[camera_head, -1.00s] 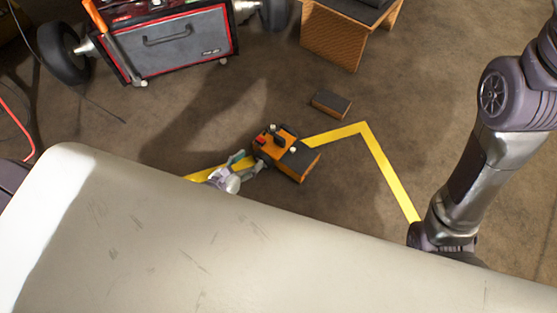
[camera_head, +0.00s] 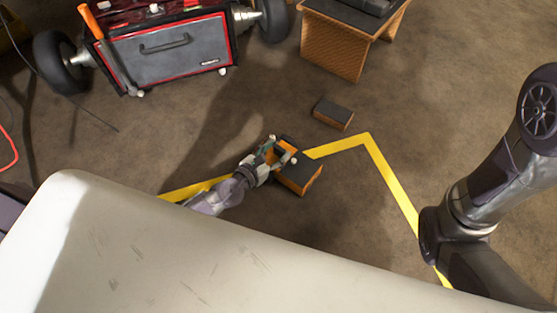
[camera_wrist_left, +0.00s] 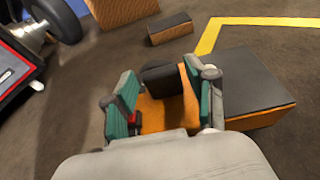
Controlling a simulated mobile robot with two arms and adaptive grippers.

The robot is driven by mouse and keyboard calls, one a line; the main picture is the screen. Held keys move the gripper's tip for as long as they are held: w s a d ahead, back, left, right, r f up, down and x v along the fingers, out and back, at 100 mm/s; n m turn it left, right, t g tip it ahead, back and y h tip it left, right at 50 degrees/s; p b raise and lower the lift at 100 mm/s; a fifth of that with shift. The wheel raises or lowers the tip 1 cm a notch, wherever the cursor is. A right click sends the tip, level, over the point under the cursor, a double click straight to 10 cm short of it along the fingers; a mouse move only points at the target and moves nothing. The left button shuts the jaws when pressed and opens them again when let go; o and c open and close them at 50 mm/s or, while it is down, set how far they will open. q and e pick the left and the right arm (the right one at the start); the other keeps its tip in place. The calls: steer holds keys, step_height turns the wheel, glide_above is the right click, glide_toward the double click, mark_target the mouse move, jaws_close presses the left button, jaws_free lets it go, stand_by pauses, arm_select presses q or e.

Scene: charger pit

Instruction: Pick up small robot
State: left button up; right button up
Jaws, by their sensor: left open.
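The small robot (camera_head: 282,147), an orange body with dark parts, is mostly hidden behind my left gripper (camera_head: 279,152) in the head view. It sits at the upper left end of a block with a dark top and orange sides (camera_head: 300,172). In the left wrist view, my left gripper (camera_wrist_left: 163,97) is open, with a green-padded finger on each side of the orange body (camera_wrist_left: 160,115) and a black rounded part. I cannot tell whether the fingers touch it. My right arm shows at the right of the head view; its gripper is out of view.
A smaller dark-topped block (camera_head: 333,113) lies on the floor beyond. A wooden stand (camera_head: 333,50) and a wheeled grey toolbox with red trim (camera_head: 170,50) stand at the back. A yellow line (camera_head: 390,185) marks the floor. Open floor lies between these things.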

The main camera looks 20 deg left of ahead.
mark_target(280, 147)
arm_select(q)
steer(key=shift+x, duration=1.1)
jaws_close()
steer(key=shift+r, duration=0.15)
